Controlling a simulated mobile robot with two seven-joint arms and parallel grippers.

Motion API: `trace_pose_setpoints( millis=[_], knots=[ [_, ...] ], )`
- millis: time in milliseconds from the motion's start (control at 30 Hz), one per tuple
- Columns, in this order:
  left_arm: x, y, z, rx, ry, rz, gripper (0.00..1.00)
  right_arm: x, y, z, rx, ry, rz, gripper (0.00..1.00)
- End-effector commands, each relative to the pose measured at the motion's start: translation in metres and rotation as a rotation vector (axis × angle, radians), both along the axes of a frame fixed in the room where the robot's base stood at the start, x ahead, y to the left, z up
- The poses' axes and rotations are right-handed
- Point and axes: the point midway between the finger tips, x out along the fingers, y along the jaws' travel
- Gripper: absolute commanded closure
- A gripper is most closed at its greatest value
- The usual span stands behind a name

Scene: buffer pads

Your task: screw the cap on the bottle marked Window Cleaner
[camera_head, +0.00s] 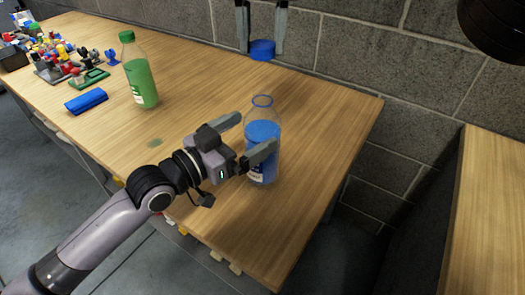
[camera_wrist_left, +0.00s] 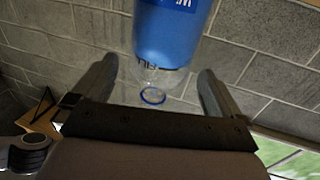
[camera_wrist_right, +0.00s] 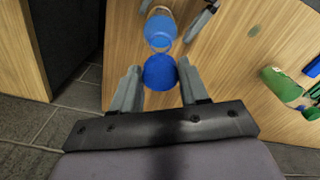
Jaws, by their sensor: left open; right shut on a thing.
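A clear bottle (camera_head: 262,133) with blue liquid stands upright and uncapped near the table's right end. Its label shows the letters "Wi" in the left wrist view (camera_wrist_left: 176,30); the rest is cut off. My left gripper (camera_head: 257,131) is open, with its fingers on either side of the bottle's upper part; I cannot tell whether either touches it. My right gripper (camera_head: 262,40) is shut on a blue cap (camera_head: 262,50), held above the table, apart from the bottle mouth. The right wrist view shows the cap (camera_wrist_right: 159,73) between its fingertips and the bottle (camera_wrist_right: 160,30) beyond.
A green bottle with a green cap (camera_head: 140,72) stands on the wooden table (camera_head: 195,65) to the left. A blue block (camera_head: 86,101) and several colourful small parts (camera_head: 60,55) lie farther left. A grey block wall (camera_head: 350,45) runs behind the table.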

Motion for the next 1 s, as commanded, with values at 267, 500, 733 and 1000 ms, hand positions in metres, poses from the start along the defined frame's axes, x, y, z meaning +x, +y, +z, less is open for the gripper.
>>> trace_pose_setpoints(
  millis=[267,500,733,1000],
  knots=[
    [0.030,-0.032,0.001,-0.001,-0.001,0.000,0.00,0.000,0.000,0.000,0.000,0.000,0.000,0.83],
    [0.039,-0.043,0.000,0.001,-0.001,-0.001,0.00,0.000,0.000,0.000,0.000,0.000,0.000,0.83],
    [0.039,-0.044,0.000,0.001,0.000,0.000,0.00,0.000,0.000,0.000,0.000,0.000,0.000,0.83],
    [0.039,-0.043,0.000,0.001,0.000,0.000,0.62,0.000,0.000,0.000,0.000,0.000,0.000,0.83]
  ],
)
